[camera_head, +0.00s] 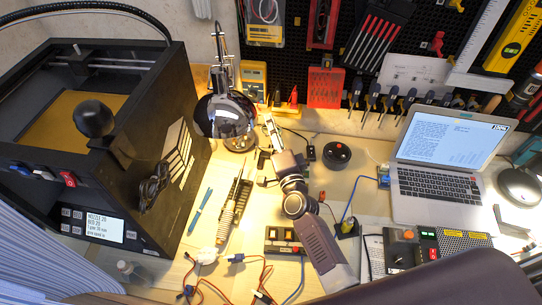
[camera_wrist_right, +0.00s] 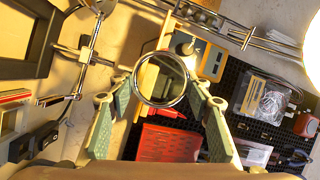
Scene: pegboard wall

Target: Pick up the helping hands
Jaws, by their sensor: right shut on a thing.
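The helping hands show in the right wrist view as a round magnifier ring (camera_wrist_right: 160,79) with thin metal rods and clips reaching to the left. My right gripper (camera_wrist_right: 153,98) has its green-padded fingers on either side of the magnifier and is shut on the helping hands. The exact contact spot is hard to see. In the head view my right gripper (camera_head: 270,130) is beside the chrome lamp, above the back of the bench. There the helping hands cannot be clearly told apart from the gripper and lamp. My left gripper is not in view.
The chrome lamp (camera_head: 225,118) stands close left of my right gripper. A black 3D printer (camera_head: 150,90) fills the left side. An open laptop (camera_head: 440,165) stands at right. Loose cables (camera_head: 205,258) lie in front. A red bin (camera_head: 325,88) hangs on the pegboard behind.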

